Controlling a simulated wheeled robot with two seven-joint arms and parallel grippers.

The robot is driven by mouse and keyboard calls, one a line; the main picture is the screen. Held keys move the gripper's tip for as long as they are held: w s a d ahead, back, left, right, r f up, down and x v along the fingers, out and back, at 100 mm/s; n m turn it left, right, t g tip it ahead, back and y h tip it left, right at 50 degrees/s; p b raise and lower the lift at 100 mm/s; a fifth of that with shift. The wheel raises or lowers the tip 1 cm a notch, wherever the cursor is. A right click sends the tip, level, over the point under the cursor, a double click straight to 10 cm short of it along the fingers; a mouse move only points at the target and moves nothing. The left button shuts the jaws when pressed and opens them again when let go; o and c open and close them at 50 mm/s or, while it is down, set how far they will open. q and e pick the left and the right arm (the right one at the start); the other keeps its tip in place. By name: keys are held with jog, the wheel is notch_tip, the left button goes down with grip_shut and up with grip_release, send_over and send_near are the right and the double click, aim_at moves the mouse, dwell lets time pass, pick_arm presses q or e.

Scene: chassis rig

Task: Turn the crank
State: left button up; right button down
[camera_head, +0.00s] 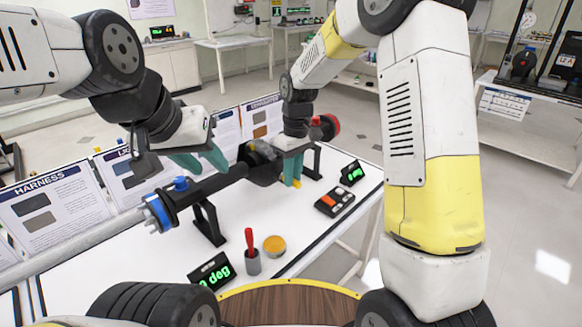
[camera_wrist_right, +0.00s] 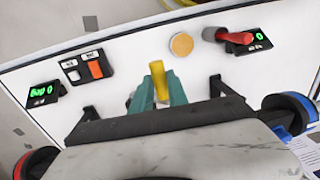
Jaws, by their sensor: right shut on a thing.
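The crank's yellow handle (camera_wrist_right: 157,78) stands between the teal fingertips of my right gripper (camera_wrist_right: 159,92) in the right wrist view. In the head view, the handle's yellow tip (camera_head: 297,184) shows just below my right gripper (camera_head: 292,168), which is shut on it. The rest of the crank is mostly hidden behind the gripper. The dark shaft of the rig (camera_head: 212,184) runs across the table on black stands. My left gripper (camera_head: 200,160) hangs above the shaft, with its teal fingers apart and nothing seen between them.
A green "0 deg" display (camera_head: 213,271), a red-handled tool in a grey holder (camera_head: 252,252) and an orange disc (camera_head: 274,245) are near the front edge. A switch box (camera_head: 334,202) and a small display (camera_head: 352,172) are at right. Panels stand along the back.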

jog(key=w+d+r+g+y, duration=0.1)
jog(key=w+d+g+y, duration=0.3)
jog(key=g+y, duration=0.2)
jog(key=shift+w+d+r, duration=0.15)
jog(key=shift+r, duration=0.15)
dwell(0.3)
dwell(0.5)
jog(key=c, duration=1.3)
grip_release()
jog(key=shift+g+y, duration=0.3)
jog(key=v, duration=0.8)
